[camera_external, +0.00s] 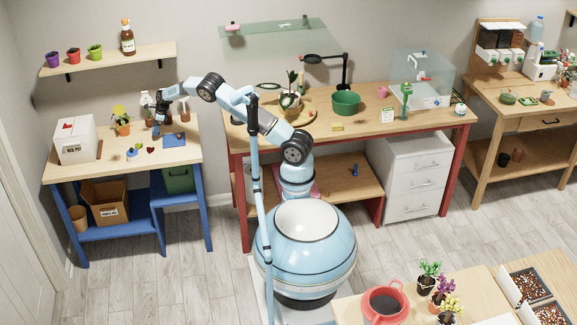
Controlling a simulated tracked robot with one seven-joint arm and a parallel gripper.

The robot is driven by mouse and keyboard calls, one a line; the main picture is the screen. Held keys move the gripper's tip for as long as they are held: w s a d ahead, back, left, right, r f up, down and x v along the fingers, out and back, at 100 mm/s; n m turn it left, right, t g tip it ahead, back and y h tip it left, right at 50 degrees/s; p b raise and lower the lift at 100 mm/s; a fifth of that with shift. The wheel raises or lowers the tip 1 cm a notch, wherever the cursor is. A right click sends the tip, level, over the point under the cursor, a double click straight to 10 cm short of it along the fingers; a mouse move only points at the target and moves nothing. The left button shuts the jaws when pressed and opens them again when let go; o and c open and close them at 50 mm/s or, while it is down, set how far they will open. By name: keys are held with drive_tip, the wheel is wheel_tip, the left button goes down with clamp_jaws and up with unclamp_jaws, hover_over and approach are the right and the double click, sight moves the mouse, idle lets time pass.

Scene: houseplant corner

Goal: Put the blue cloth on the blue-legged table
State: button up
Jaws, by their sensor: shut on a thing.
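The blue-legged table (190,156) stands at the left against the wall, with a pale wooden top. My gripper (157,128) is over the right part of this table, pointing down, close to the top. It is shut on the blue cloth, a small dark blue piece at its fingertips. I cannot tell whether this patch is part of the held cloth or a separate mat. The fingertips are small and partly hidden by the arm.
On the same table are a white box (75,139), a yellow-flowered pot (122,124), small items near the front, and bottles (184,112) behind the gripper. A wall shelf (108,59) hangs above. The red-legged table (420,122) stands to the right.

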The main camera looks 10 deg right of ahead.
drive_tip(key=shift+w+a+f, duration=0.25)
drive_tip(key=shift+w+f, duration=0.05)
drive_tip(key=shift+f, duration=1.7)
drive_tip(key=o, duration=1.2)
drive_tip(key=shift+c, duration=0.2)
drive_tip(key=shift+r, duration=0.1)
drive_tip(key=v, duration=1.1)
drive_tip(key=shift+r, duration=0.4)
drive_tip(key=shift+d, duration=0.1)
